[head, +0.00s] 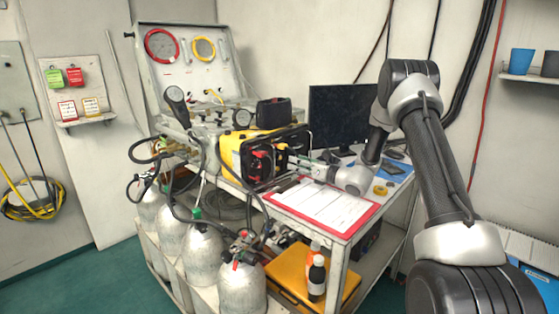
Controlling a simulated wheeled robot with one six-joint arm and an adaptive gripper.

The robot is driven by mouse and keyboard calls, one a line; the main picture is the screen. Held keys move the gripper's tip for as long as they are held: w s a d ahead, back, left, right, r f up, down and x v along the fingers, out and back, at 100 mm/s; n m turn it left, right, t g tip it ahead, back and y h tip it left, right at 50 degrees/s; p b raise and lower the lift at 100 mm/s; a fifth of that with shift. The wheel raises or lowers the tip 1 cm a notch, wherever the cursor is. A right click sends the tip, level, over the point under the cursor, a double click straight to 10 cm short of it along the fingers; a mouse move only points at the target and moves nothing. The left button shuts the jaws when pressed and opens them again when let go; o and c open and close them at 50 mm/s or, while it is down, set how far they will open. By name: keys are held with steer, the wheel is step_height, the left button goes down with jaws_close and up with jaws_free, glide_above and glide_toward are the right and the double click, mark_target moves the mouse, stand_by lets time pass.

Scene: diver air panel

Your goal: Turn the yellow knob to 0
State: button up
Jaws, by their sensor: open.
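A yellow and black box (232,152) stands at the front of the table, with red parts (260,163) on its black front face. My gripper (293,156) is right in front of this face, its fingers pointing left towards it. The jaws are open; I cannot tell whether they touch anything or stand around a knob. The yellow knob cannot be made out clearly; the gripper and the slanted angle cover part of the face. No scale or 0 mark is readable.
Below my gripper a red-edged clipboard (322,206) lies on the table. A dark monitor (340,115) stands behind. Hoses and metal cylinders (202,254) crowd the front left.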

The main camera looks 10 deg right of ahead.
mark_target(281, 158)
steer(key=shift+w+f, duration=0.15)
steer(key=shift+w, duration=0.3)
steer(key=x, duration=0.7)
steer(key=shift+w+a, duration=0.1)
steer(key=shift+c, duration=0.4)
jaws_close()
